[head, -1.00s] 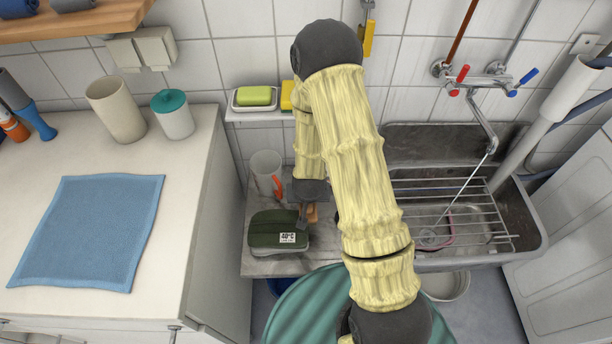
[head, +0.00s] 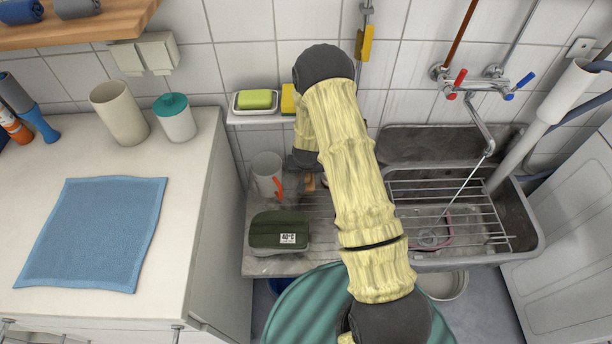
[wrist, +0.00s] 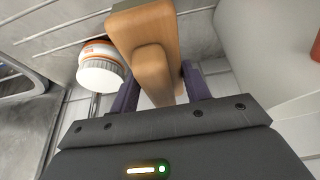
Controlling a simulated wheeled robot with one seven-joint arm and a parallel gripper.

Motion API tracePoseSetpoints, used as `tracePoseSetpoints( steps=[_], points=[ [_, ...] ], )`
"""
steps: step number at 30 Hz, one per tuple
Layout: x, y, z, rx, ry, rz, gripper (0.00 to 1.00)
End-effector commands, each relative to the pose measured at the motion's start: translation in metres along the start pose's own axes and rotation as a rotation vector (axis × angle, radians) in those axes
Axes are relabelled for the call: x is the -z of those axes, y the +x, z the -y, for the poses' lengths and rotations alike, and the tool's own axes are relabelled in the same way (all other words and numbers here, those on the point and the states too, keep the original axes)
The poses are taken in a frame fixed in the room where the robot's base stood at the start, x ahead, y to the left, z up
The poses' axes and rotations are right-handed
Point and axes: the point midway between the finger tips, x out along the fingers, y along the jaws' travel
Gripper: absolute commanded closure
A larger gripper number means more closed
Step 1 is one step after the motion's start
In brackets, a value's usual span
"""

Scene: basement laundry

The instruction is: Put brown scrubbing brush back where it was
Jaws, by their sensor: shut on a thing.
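The brown scrubbing brush (wrist: 146,48) is between the fingers of my gripper (wrist: 157,92) in the wrist view, and the gripper is shut on it. In the head view a small piece of the brush (head: 309,183) shows beside my arm, above the grey stone-like shelf (head: 262,213) left of the sink. My gripper is mostly hidden behind my arm in the head view. I cannot tell whether the brush touches the surface under it.
A clear mug with an orange handle (head: 266,172) stands left of the brush. A dark green case (head: 278,231) lies in front. A white-capped bottle (wrist: 99,68) is close to the brush. The sink with a wire rack (head: 440,200) is on the right.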

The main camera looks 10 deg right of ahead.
Motion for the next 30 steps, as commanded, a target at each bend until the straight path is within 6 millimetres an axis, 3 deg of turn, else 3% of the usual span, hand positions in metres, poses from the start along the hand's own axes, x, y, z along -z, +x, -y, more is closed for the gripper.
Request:
tracePoseSetpoints(
  steps=[7,15,27,28,30],
  points=[
    [-0.002,0.005,0.0,0.0,0.0,0.0,0.71],
    [-0.011,0.035,0.0,0.0,0.0,-0.001,0.71],
    [-0.013,0.041,0.0,0.0,-0.001,-0.001,0.71],
    [-0.012,0.04,0.0,0.0,-0.001,-0.001,0.49],
    [-0.012,0.039,0.0,0.0,-0.001,-0.001,0.35]
  ],
)
